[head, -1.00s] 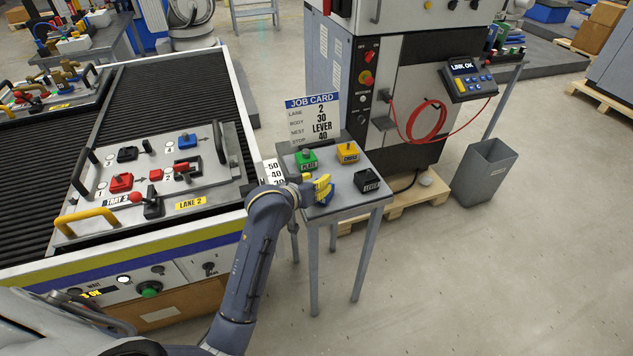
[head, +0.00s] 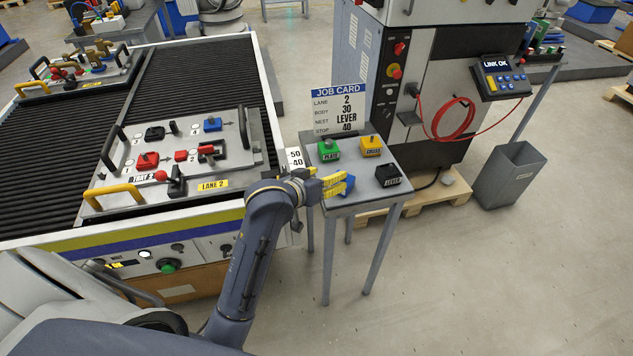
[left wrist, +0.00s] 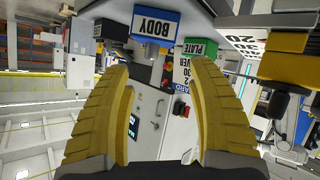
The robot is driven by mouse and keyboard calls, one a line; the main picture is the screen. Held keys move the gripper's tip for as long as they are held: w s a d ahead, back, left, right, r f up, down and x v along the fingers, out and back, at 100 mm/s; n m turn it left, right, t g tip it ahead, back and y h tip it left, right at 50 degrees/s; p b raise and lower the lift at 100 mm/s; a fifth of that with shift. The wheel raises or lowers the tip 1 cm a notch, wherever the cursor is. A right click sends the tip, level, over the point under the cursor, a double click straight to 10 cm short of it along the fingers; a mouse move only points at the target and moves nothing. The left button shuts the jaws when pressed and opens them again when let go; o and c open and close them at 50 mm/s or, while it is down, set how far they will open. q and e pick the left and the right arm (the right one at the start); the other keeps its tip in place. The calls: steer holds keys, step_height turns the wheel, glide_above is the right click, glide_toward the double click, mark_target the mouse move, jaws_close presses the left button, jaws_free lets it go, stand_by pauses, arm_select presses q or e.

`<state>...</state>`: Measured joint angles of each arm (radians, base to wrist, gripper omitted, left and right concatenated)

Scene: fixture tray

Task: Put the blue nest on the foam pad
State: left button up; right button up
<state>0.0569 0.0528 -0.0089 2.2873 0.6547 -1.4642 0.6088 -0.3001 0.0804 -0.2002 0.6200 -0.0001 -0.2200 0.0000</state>
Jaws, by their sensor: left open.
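The blue nest, labelled BODY (left wrist: 155,22), shows in the left wrist view just beyond my left fingertips, near the top of the picture. In the head view my left gripper (head: 335,186) is at the near left edge of a small grey table, with its yellow fingers over the blue nest, which is largely hidden there. In the left wrist view my left gripper (left wrist: 161,66) is open, with its two yellow fingers spread apart and nothing gripped between them. I cannot make out a foam pad with certainty. My right gripper is not in view.
A fixture tray (head: 130,195) lies on the roller conveyor to the left. A grey bin (head: 508,177) stands right.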

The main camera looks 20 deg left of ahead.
arm_select(q)
steer(key=shift+v, duration=2.75)
stand_by(3.1)
